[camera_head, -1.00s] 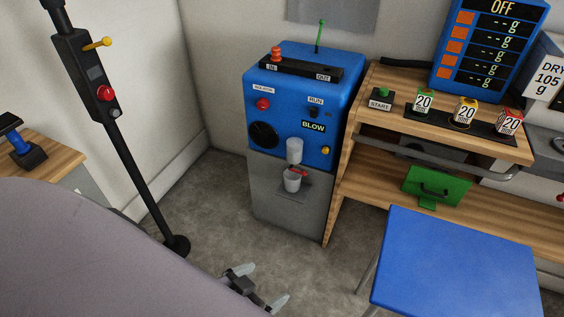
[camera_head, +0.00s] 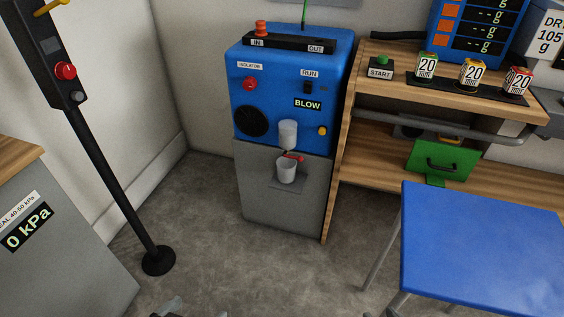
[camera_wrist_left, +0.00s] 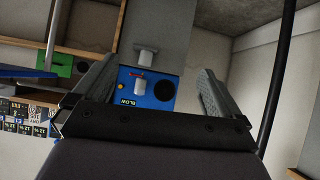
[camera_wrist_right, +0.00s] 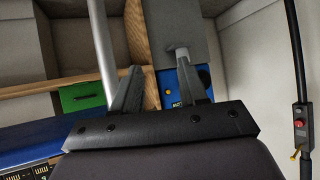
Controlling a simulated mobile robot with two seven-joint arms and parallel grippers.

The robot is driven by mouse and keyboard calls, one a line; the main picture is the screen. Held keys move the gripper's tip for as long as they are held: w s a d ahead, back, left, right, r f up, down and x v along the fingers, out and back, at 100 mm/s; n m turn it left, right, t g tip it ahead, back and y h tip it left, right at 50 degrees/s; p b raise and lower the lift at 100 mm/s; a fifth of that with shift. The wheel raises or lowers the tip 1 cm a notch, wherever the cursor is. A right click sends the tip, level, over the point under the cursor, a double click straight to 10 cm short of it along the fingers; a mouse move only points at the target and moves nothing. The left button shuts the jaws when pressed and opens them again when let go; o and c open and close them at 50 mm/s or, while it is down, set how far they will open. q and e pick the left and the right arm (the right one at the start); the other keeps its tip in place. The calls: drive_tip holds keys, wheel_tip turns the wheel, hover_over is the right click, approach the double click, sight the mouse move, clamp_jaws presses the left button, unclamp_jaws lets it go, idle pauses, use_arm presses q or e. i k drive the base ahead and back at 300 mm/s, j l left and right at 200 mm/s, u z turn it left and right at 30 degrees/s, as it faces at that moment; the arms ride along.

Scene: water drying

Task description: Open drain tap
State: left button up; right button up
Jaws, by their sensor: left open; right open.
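The drain tap (camera_head: 293,157) is a small red lever under a pale bowl (camera_head: 288,134) on the front of the blue and grey machine (camera_head: 285,195). A light cup (camera_head: 286,173) sits just below it. In the left wrist view, upside down, the red tap (camera_wrist_left: 137,74) shows beyond my open, empty left gripper (camera_wrist_left: 150,82). In the head view only pale fingertips (camera_head: 172,307) show at the bottom edge, well short of the machine. My right gripper (camera_wrist_right: 165,85) is open and empty; its view shows part of the machine, with the tap not clear.
A blue-topped table (camera_head: 485,250) stands front right. A wooden bench (camera_head: 440,85) with a rail adjoins the machine's right side. A black post (camera_head: 110,180) stands at left, near a grey cabinet (camera_head: 60,260). Grey floor (camera_head: 200,225) before the machine is clear.

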sight(300, 159)
drive_tip(key=z, duration=1.55)
drive_tip(key=k+j, duration=0.3)
drive_tip(key=k, duration=0.2)
drive_tip(key=k+j, duration=0.3)
drive_tip(key=k, duration=0.2)
drive_tip(key=i+j, duration=0.25)
drive_tip(key=i, duration=0.25)
drive_tip(key=i+j, duration=0.2)
drive_tip(key=i, duration=0.25)
